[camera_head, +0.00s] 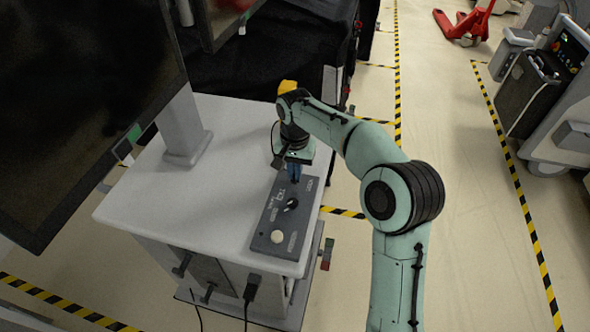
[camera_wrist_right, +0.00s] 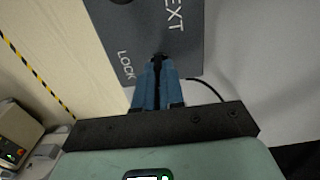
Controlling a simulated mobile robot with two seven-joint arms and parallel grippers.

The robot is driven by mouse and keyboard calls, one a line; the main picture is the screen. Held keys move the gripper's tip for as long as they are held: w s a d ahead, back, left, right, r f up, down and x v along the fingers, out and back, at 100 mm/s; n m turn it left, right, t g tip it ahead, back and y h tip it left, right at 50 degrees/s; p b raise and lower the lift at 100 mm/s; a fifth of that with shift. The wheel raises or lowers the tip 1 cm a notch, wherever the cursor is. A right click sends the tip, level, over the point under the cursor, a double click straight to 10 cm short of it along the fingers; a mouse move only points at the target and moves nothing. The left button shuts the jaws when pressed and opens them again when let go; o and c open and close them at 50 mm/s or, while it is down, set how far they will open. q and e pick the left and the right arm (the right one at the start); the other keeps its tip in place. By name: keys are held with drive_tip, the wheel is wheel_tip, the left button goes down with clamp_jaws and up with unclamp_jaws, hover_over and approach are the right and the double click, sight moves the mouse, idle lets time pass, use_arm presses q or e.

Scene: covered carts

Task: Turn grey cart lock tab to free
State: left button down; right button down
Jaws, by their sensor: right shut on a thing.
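A grey cart (camera_head: 190,190) with a pale top stands in front of me. A dark grey control panel (camera_head: 265,220) lies on its right side; it also shows in the right wrist view (camera_wrist_right: 190,42). My right gripper (camera_head: 294,178) points down at the panel's far end. In the right wrist view its blue fingers (camera_wrist_right: 157,68) are shut on a small dark tab (camera_wrist_right: 158,57), mostly hidden between the fingertips. The word LOCK is printed just left of the tab and larger lettering lies beyond. I cannot tell the tab's angle. My left gripper is not in view.
The panel also carries a black knob (camera_head: 292,203) and a pale round button (camera_head: 277,237). A large dark screen (camera_head: 80,100) on a post (camera_head: 182,130) rises at the left. Black-covered carts (camera_head: 280,50) stand behind. Floor on the right is open, with striped tape.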

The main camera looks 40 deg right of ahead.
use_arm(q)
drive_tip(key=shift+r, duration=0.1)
use_arm(e)
drive_tip(key=n+p, duration=0.1)
drive_tip(key=n, duration=0.2)
drive_tip(key=shift+n, duration=0.3)
drive_tip(key=n+p, duration=0.1)
drive_tip(key=n, duration=0.3)
drive_tip(key=shift+n+p, duration=0.3)
drive_tip(key=shift+p, duration=0.1)
drive_tip(key=n+p, duration=0.1)
drive_tip(key=n, duration=0.4)
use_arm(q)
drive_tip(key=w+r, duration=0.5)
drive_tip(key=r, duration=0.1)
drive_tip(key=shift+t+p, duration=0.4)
use_arm(e)
drive_tip(key=shift+n, duration=2.3)
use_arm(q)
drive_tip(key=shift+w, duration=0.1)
use_arm(e)
drive_tip(key=c, duration=1.2)
unclamp_jaws()
drive_tip(key=shift+c, duration=0.2)
